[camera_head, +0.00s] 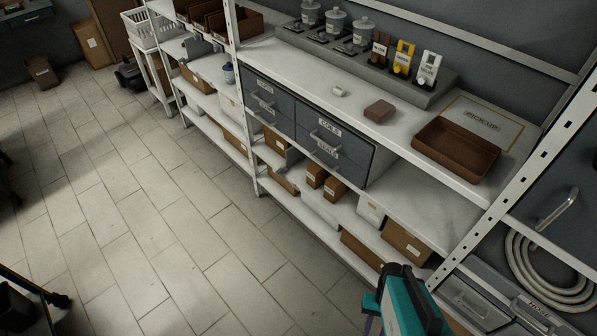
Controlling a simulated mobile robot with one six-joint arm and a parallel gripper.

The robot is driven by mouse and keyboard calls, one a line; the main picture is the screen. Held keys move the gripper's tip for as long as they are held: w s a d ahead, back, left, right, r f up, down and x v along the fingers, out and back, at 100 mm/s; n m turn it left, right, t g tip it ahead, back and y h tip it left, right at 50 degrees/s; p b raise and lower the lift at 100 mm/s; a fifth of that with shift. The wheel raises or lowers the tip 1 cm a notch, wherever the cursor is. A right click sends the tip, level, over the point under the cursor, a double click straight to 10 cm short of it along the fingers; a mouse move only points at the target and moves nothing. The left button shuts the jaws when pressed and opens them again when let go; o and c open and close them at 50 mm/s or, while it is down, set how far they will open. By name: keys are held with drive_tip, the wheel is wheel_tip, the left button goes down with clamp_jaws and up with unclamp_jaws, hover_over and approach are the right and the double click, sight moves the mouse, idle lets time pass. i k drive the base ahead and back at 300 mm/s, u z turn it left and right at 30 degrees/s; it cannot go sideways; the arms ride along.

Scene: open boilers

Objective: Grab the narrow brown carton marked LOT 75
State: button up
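Two narrow brown cartons stand side by side on the shelf below the grey drawers, one on the left (316,174) and one on the right (335,189). Each has a small pale label, too small to read, so I cannot tell which carton is marked LOT 75. Other brown cartons sit nearby: one at the right (405,243), one low on the bottom shelf (361,250) and one further left (274,140). A teal and black part of my arm shows at the bottom right, in front of the shelving. My gripper's fingers are not visible.
A white shelf unit holds grey drawers (330,142), with a worktop bearing a brown tray (455,150) and a brown block (379,111). White uprights (520,185) frame the bays. A coiled hose (545,270) is at right. The tiled floor (150,210) at left is mostly clear.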

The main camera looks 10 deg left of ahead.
sight(316, 175)
drive_tip(key=z, duration=0.15)
drive_tip(key=k, duration=0.25)
drive_tip(key=u, duration=2.65)
drive_tip(key=k, duration=0.65)
drive_tip(key=z, duration=0.4)
drive_tip(key=i, duration=1.4)
drive_tip(key=u, duration=0.1)
